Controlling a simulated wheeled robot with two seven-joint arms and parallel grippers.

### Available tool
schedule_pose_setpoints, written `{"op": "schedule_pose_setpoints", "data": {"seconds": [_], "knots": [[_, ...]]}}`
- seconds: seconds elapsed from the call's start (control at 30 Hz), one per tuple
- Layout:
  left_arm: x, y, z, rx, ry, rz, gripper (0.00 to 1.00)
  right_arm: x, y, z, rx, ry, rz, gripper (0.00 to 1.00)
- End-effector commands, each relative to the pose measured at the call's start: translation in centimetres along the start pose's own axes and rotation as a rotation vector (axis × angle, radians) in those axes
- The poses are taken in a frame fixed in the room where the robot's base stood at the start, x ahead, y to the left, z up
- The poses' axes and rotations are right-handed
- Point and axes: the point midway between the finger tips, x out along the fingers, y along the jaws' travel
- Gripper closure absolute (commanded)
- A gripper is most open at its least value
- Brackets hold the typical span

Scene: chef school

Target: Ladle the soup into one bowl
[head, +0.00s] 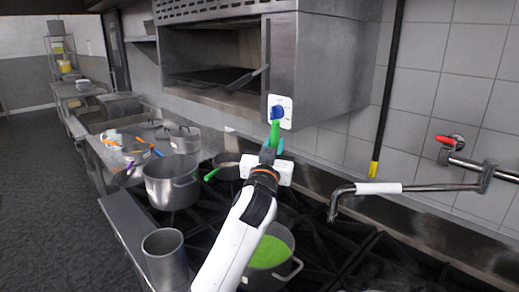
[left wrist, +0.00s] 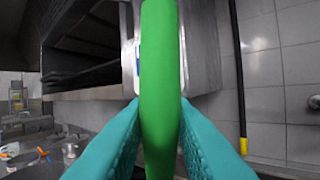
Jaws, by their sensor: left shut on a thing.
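My left gripper (head: 270,158) is shut on a long green handle (head: 274,133), held upright above the stove. In the left wrist view this green handle (left wrist: 160,85) stands between my teal fingers (left wrist: 160,145). It looks like the ladle, but its far end and any scoop are hidden. A metal pot with green soup (head: 266,254) stands on the stove below my left forearm, which covers part of it. I cannot make out a bowl for certain. My right gripper is not in view.
A large pot (head: 171,183) and a tall metal container (head: 165,258) stand at left. A pan with a green handle (head: 211,174) lies behind. A faucet pipe (head: 400,187) reaches in from the right.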

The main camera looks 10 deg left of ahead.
Motion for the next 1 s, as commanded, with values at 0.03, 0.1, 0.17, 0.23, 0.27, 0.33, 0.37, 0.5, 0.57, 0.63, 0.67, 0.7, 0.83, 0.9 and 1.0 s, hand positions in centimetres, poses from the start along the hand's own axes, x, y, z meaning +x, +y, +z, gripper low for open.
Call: {"op": "schedule_pose_setpoints", "data": {"seconds": [0.03, 0.1, 0.17, 0.23, 0.27, 0.33, 0.37, 0.5, 0.57, 0.63, 0.67, 0.7, 0.83, 0.9, 1.0], "knots": [[-0.1, -0.1, -0.1, 0.0, -0.002, -0.001, 1.0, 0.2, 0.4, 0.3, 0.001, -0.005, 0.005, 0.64], [-0.2, -0.1, -0.4, 0.0, -0.001, -0.001, 1.0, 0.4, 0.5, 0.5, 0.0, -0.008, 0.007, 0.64], [-0.3, -0.2, -0.7, 0.0, -0.001, -0.001, 1.0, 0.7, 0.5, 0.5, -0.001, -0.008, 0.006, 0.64], [-0.6, -0.3, -1.1, 0.0, -0.001, -0.001, 1.0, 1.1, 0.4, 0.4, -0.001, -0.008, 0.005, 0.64], [-0.7, -0.3, -1.4, 0.0, 0.0, -0.001, 1.0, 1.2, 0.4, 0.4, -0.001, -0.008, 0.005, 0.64], [-1.0, -0.4, -1.9, 0.0, 0.001, -0.001, 1.0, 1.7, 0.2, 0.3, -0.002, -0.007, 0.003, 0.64], [-1.1, -0.5, -2.2, 0.0, 0.001, -0.001, 1.0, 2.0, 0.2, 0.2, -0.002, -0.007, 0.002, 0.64], [-1.8, -0.7, -3.4, -0.001, 0.0, 0.0, 1.0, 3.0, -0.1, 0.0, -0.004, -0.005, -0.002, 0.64], [-2.1, -0.8, -3.9, -0.001, 0.0, 0.0, 1.0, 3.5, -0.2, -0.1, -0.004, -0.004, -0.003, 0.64], [-2.5, -1.0, -4.5, 0.0, -0.001, 0.0, 1.0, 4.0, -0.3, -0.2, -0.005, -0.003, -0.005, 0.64], [-2.6, -1.0, -4.8, 0.0, 0.0, 0.0, 1.0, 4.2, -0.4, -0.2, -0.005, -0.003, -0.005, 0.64], [-2.8, -1.1, -5.1, 0.001, 0.0, -0.001, 1.0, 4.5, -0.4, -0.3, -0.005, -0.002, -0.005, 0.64], [-3.1, -1.2, -6.4, -0.001, 0.001, 0.0, 1.0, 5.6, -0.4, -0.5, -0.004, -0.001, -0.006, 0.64], [-3.2, -1.2, -7.1, -0.001, 0.002, 0.0, 1.0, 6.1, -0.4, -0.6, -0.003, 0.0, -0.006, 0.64], [-3.3, -1.2, -8.1, -0.002, 0.001, 0.0, 1.0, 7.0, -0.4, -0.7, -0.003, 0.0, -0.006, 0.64]]}}
